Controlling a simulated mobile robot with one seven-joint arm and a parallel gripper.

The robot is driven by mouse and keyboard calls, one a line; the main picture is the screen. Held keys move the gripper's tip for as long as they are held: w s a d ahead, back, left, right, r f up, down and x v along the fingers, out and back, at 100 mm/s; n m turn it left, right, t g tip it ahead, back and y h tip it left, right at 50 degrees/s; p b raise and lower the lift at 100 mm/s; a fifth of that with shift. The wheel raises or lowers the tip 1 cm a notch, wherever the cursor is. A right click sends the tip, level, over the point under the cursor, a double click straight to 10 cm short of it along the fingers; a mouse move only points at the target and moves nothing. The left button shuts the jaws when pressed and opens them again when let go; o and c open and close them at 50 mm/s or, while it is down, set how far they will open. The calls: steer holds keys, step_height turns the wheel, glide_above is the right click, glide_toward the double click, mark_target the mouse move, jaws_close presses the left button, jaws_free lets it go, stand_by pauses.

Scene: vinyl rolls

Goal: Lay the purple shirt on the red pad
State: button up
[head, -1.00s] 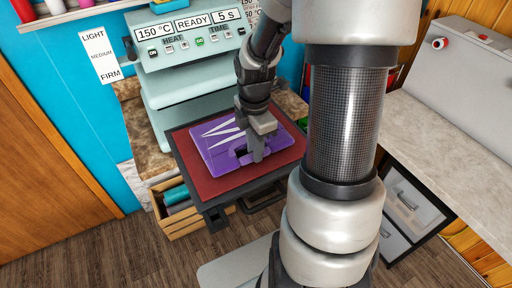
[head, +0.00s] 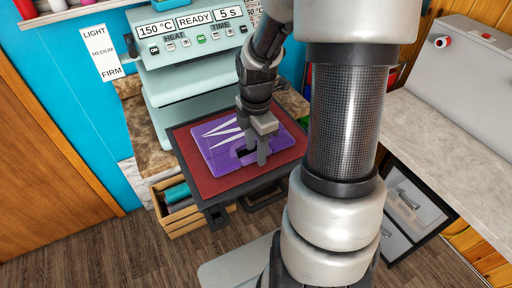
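The purple shirt (head: 222,151) lies flat on the red pad (head: 206,187), with white pointed shapes on its upper left part. Red pad shows around the shirt on the sides I can see. My gripper (head: 255,158) points down at the right middle part of the shirt, at or just above its surface. A dark patch shows beside the fingers. I cannot tell whether the fingers are open or pinching cloth. My arm hides part of the shirt's right side.
The pale green heat press (head: 188,60) stands behind the pad, its display reading 150 °C, READY, 5 s. A wooden crate with rolls (head: 184,225) sits below the pad's left side. A grey counter (head: 450,130) is at the right. Wood floor is open at lower left.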

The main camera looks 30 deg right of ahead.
steer(key=shift+r, duration=0.1)
step_height(320, 180, up, 17)
steer(key=p, duration=0.2)
steer(key=shift+r, duration=0.15)
stand_by(1.1)
